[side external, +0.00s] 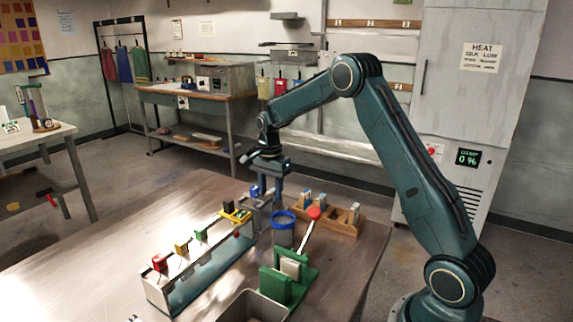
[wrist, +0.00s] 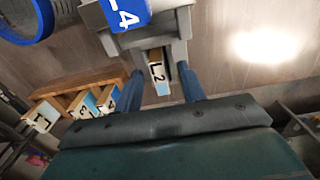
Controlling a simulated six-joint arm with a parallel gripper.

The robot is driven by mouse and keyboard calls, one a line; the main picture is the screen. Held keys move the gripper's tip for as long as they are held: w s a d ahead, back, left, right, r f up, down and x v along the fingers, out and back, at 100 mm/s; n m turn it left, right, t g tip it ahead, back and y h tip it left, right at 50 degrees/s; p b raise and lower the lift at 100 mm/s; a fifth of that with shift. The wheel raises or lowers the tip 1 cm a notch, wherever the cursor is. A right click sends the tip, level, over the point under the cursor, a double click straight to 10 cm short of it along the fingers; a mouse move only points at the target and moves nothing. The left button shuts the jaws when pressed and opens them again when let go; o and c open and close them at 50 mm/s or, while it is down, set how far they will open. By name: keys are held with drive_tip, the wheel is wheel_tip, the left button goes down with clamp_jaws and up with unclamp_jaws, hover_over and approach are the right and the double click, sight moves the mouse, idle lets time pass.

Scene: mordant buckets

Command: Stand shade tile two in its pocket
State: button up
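Shade tile two (wrist: 157,73), tan with an "L2" mark and a pale blue end, stands in a slot of a grey block (wrist: 172,22) in the wrist view. A blue label on the block reads like "4". My gripper (wrist: 162,84) points down over it with one blue finger on each side. Gaps show between the fingers and the tile, so it looks open. In the side view my gripper (side external: 266,190) is low at the grey block, and its fingertips and the tile are largely hidden. A wooden rack (side external: 340,224) with several tiles stands to the right; it also shows in the wrist view (wrist: 70,86).
A blue-rimmed bucket (side external: 283,232) stands close to the gripper, beside a red-ended white stick (side external: 312,220) and a green stand (side external: 276,285). A long trough (side external: 208,267) with coloured clips lies to the left. A grey basin (side external: 250,306) is in front. The tabletop's left is clear.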

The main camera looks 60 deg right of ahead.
drive_tip(key=shift+f, duration=0.45)
clamp_jaws()
